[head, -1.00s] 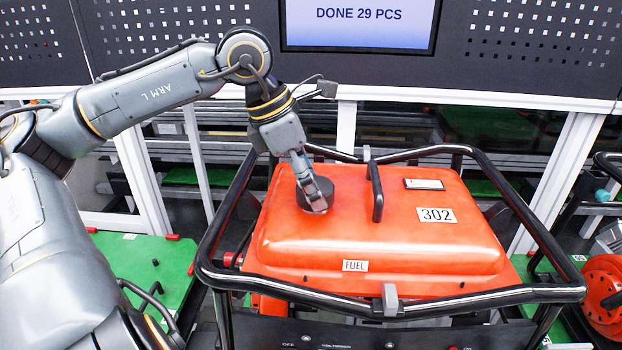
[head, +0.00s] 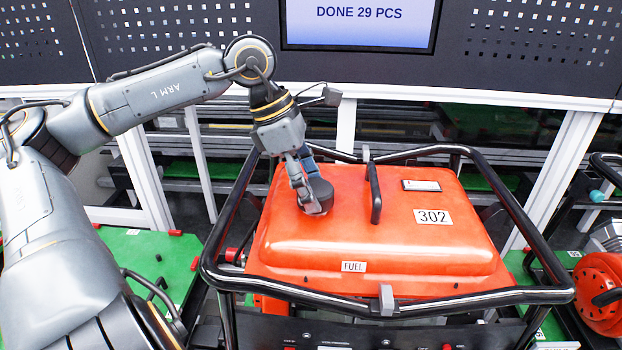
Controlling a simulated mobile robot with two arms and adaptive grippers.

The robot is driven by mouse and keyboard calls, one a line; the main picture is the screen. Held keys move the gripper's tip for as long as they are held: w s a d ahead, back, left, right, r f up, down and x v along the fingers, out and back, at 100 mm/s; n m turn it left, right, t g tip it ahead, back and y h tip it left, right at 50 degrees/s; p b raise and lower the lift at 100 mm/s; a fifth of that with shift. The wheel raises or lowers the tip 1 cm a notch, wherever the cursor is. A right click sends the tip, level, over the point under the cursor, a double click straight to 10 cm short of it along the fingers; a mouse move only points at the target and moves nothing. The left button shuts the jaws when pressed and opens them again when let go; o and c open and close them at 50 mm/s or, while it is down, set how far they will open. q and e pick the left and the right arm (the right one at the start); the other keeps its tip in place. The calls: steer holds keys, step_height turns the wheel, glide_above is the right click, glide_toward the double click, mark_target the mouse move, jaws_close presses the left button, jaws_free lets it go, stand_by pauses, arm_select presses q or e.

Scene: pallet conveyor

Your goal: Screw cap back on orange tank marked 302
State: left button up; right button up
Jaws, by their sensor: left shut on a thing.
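The orange tank (head: 390,240) marked 302 sits inside a black tubular frame, with a FUEL label on its near edge. A dark round cap (head: 321,192) is at the tank's upper left, low against the top surface. My left gripper (head: 314,198) comes down from above and is shut on the cap, with its fingers on the cap's sides. The cap's underside and the tank opening are hidden, so I cannot tell how the cap is seated. My right gripper is not in view.
The black frame (head: 222,283) surrounds the tank. A black handle (head: 374,192) stands on the tank just right of the cap. A green pallet (head: 140,262) lies at left. A screen (head: 360,22) hangs on the dark panel behind. An orange reel (head: 601,290) is at right.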

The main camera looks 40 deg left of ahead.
arm_select(q)
steer(key=shift+m+p, duration=0.75)
steer(key=shift+m, duration=0.05)
steer(key=shift+r+g+p, duration=0.1)
steer(key=shift+g+p, duration=0.2)
steer(key=shift+p, duration=0.1)
steer(key=shift+w+a+m+g+h+p, duration=0.15)
steer(key=shift+m+g+h+p, duration=0.2)
steer(key=shift+m+p, duration=0.85)
steer(key=shift+m+g, duration=0.25)
steer(key=shift+m, duration=0.25)
steer(key=shift+w+m+p, duration=0.1)
steer(key=shift+m+p, duration=0.2)
steer(key=shift+m, duration=0.2)
